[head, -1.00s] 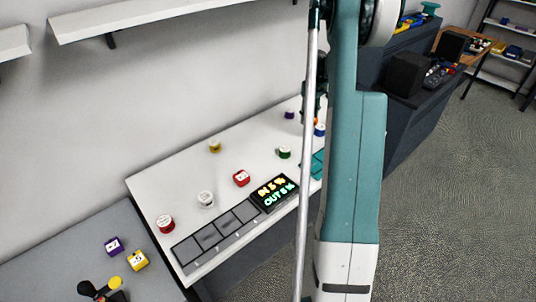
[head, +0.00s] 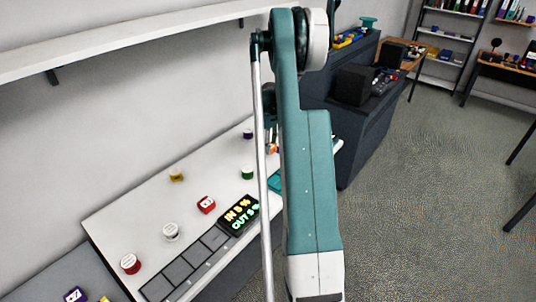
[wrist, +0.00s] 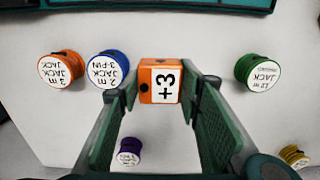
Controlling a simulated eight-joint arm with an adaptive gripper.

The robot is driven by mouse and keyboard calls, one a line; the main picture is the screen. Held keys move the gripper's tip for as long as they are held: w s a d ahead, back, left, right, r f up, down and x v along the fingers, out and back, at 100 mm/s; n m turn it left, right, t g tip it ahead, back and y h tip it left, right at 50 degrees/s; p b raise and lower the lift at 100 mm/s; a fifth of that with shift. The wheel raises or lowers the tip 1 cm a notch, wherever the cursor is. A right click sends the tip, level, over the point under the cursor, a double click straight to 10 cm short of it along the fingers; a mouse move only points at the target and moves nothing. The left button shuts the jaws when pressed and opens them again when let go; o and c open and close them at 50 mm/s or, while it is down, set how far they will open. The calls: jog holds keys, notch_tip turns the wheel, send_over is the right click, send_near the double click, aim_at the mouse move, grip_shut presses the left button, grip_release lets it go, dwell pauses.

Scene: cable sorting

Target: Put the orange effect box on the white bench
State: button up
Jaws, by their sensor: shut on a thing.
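The orange effect box (wrist: 160,80), with a white "+3" face, is between the fingertips of my gripper (wrist: 163,88) in the wrist view. The jaws are shut on it. The white bench (wrist: 215,40) spreads below and around the box; I cannot tell whether the box touches it. In the head view, the white bench (head: 135,215) runs along the wall. My arm hides most of the gripper there, and only a bit of orange shows beside the arm.
Orange (wrist: 61,70) and blue (wrist: 108,69) cable spools stand left of the box in the wrist view. A green spool (wrist: 258,73) stands right, a purple one (wrist: 127,152) nearer.

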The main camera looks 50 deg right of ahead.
jog(key=shift+f, duration=0.3)
jog(key=shift+f, duration=1.85)
jog(key=shift+f, duration=0.2)
jog(key=o, duration=0.7)
jog(key=shift+c, duration=0.2)
jog(key=shift+r, duration=0.25)
notch_tip(320, 180, up, 12)
jog(key=shift+f, duration=0.1)
